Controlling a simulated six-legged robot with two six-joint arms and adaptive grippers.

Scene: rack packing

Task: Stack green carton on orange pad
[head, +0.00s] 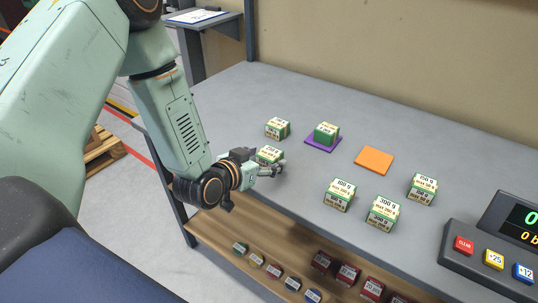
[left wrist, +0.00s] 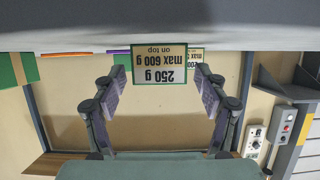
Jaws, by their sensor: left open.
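Several green cartons with white labels stand on the grey bench. One carton (head: 268,153) is close beside my left gripper (head: 278,168), partly hidden by it. In the left wrist view this carton (left wrist: 160,66) shows upside down, labelled 250 g, max 600 g on top. It lies between the open fingers of my left gripper (left wrist: 157,88), with a gap on each side. The orange pad (head: 374,160) is bare and lies to the right of the purple pad (head: 313,145). A green carton (head: 326,131) stands on the purple pad. My right gripper is out of view.
Another carton (head: 278,128) stands behind the near one. Further cartons, one 300 g (head: 384,213), stand at the right, near a console with coloured buttons (head: 493,258). A lower wooden shelf (head: 225,230) holds several small items. Bench around the orange pad is clear.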

